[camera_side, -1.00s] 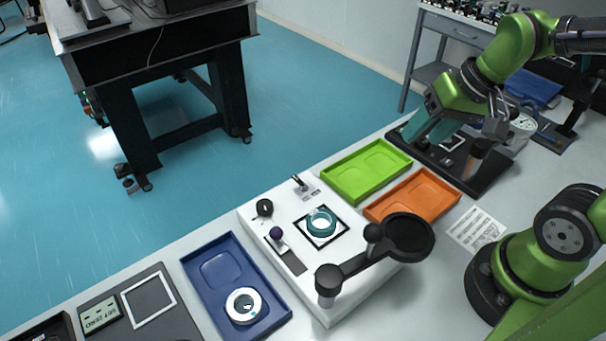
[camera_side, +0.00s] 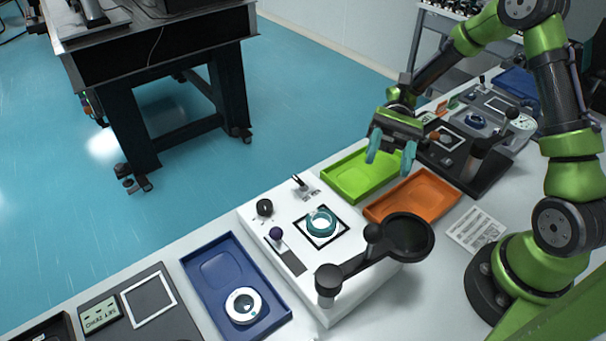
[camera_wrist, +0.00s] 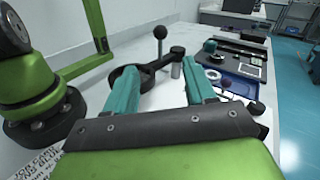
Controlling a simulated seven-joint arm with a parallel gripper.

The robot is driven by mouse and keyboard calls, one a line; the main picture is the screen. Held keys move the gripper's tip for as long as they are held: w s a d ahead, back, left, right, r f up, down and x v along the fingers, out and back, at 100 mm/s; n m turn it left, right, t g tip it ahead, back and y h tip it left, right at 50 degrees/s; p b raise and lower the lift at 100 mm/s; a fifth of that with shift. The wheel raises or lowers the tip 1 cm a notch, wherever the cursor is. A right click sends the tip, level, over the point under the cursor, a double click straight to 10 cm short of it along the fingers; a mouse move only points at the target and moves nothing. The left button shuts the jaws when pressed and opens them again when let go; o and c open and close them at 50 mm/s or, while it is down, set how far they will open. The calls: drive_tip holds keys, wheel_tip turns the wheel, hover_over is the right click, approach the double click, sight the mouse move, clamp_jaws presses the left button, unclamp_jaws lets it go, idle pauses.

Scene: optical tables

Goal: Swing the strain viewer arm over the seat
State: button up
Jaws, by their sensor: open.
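The strain viewer is a white box (camera_side: 262,226) on the bench. Its black swing arm (camera_side: 352,265) runs from a pivot post (camera_side: 328,286) at the front corner to a round dark disc (camera_side: 415,236), which hangs out past the box's right side, away from the seat. An upright knob (camera_side: 373,234) stands on the arm; it also shows in the wrist view (camera_wrist: 160,33). The seat is a black-edged square (camera_side: 338,233) with a teal ring (camera_side: 321,222) on it. My gripper (camera_side: 390,158) is open and empty, above the green tray area, apart from the knob. In the wrist view the left finger partly hides the disc.
A green tray (camera_side: 350,186) and an orange tray (camera_side: 440,205) lie behind the box. A blue tray (camera_side: 203,291) with a white ring (camera_side: 243,306) is at its left. A printed sheet (camera_side: 474,231) lies right of the disc. A dark instrument (camera_side: 490,172) stands at the back right.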

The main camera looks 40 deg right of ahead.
sight(374, 233)
drive_tip(key=x, duration=1.7)
clamp_jaws()
